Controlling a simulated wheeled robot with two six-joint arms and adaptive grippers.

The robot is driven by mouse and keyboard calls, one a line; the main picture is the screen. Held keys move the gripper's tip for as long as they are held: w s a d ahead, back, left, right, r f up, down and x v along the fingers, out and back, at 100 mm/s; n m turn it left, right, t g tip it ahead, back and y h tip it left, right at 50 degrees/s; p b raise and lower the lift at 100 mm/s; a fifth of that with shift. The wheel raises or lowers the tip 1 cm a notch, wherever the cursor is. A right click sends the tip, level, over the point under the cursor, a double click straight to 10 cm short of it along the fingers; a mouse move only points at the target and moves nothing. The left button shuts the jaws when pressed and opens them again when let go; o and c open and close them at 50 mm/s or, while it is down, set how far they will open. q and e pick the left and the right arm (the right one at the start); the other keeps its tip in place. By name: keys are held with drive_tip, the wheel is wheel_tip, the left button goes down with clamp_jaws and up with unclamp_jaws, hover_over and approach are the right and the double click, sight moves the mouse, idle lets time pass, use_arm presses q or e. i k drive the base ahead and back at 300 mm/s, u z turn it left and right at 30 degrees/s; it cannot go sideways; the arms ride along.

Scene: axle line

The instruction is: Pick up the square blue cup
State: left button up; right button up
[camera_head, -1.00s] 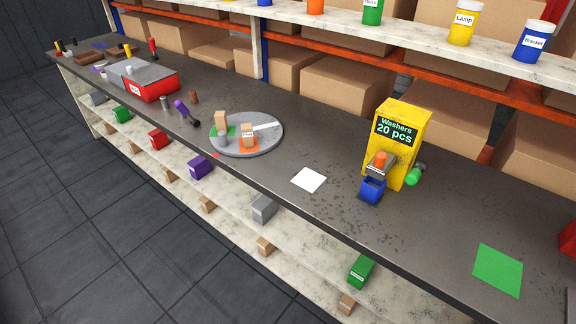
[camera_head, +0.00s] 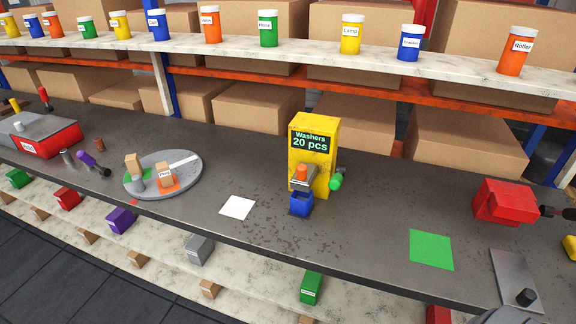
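The square blue cup (camera_head: 300,205) stands upright on the dark workbench (camera_head: 240,235), at the front foot of a yellow washer dispenser (camera_head: 322,150). It is under the dispenser's grey chute (camera_head: 304,181), where an orange part (camera_head: 301,172) shows. The dispenser display reads "Washers 20 pcs". A green knob (camera_head: 336,183) is on its right side. The inside of the cup looks dark, and I cannot tell if anything is in it.
A white square (camera_head: 237,208) lies left of the cup and a green square (camera_head: 431,250) to the right. A grey round plate (camera_head: 190,185) with small parts is farther left. A red device (camera_head: 500,201) stands at right. The bench in front of the cup is clear.

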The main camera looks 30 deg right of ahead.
sight(301, 203)
drive_tip(key=z, duration=1.7)
